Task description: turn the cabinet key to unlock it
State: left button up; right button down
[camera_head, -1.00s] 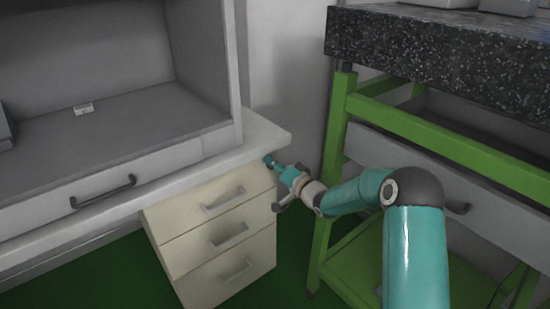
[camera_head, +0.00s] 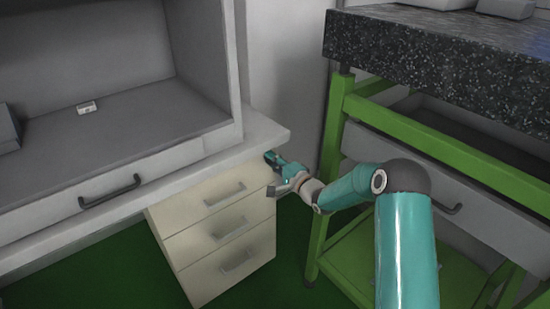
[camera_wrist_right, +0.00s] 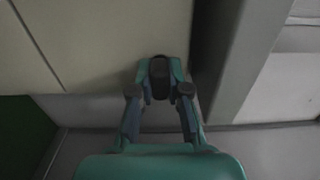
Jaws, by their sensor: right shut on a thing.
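The cream drawer cabinet (camera_head: 215,240) stands under the bench top and has three drawers with bar handles. My right gripper (camera_head: 270,158) is at the upper right corner of its front, just below the bench edge. In the right wrist view the fingers of my right gripper (camera_wrist_right: 160,75) are closed on a small dark key (camera_wrist_right: 159,78) in front of the pale cabinet face. The lock behind the key is hidden, so I cannot tell how the key is turned. My left gripper is not in view.
The bench top (camera_head: 262,135) overhangs the cabinet close above my right gripper. A green-framed table (camera_head: 335,150) with a speckled dark top (camera_head: 430,50) stands to the right, near my right arm. Green floor shows between them.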

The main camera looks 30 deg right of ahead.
jog(key=shift+d+f, duration=0.1)
jog(key=shift+d, duration=0.15)
jog(key=c, duration=1.3)
grip_release()
jog(key=shift+o, duration=0.9)
jog(key=shift+a, duration=0.1)
jog(key=s, duration=1.2)
jog(key=shift+d, duration=0.45)
